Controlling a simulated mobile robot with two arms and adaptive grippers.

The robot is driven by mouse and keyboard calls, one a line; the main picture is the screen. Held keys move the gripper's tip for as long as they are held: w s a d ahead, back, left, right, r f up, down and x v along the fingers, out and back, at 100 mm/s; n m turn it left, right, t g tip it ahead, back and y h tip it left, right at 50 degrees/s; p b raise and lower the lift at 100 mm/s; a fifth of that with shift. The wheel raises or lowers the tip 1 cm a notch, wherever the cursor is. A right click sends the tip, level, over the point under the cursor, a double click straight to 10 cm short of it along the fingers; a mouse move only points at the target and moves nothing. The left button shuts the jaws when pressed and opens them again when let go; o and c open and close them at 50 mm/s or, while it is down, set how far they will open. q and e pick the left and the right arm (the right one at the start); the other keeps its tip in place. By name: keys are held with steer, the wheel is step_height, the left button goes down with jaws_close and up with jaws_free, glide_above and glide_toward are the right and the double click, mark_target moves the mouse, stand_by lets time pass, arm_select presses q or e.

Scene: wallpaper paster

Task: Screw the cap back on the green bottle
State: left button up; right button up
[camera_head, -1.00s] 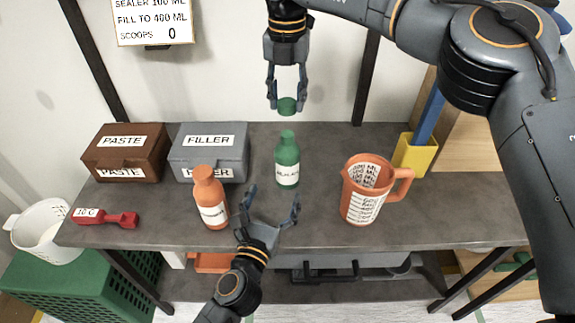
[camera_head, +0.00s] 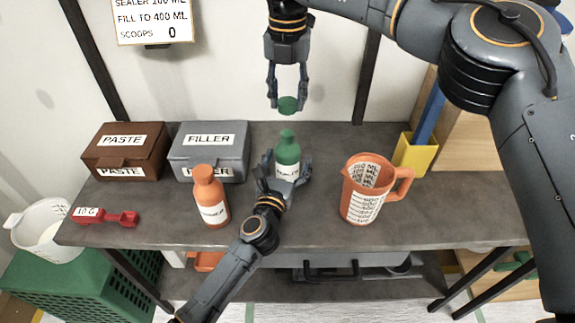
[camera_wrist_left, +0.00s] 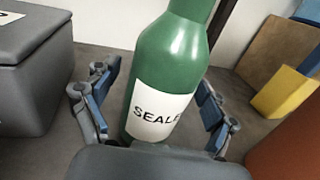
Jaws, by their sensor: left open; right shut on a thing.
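The green bottle (camera_head: 287,149) stands upright on the grey table, its white label facing me. It also shows large in the left wrist view (camera_wrist_left: 172,60), where the label reads "SEALE". My left gripper (camera_head: 286,165) is open, with one finger on each side of the bottle's body; gaps show between fingers and bottle in the left wrist view. My right gripper (camera_head: 287,97) points down and is shut on the green cap (camera_head: 288,104). It holds the cap in the air above the bottle's neck, apart from it.
An orange bottle (camera_head: 210,197) stands left of the green one, and an orange measuring jug (camera_head: 367,190) stands to the right. Brown paste (camera_head: 124,153) and grey filler (camera_head: 208,150) boxes sit at back left. A red scoop (camera_head: 106,216) lies at the left edge.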

arm_select(q)
jaws_close()
arm_select(e)
glide_above(288, 133)
steer(key=shift+f, duration=2.5)
steer(key=shift+f, duration=0.1)
steer(key=shift+f, duration=0.8)
steer(key=shift+f, duration=0.55)
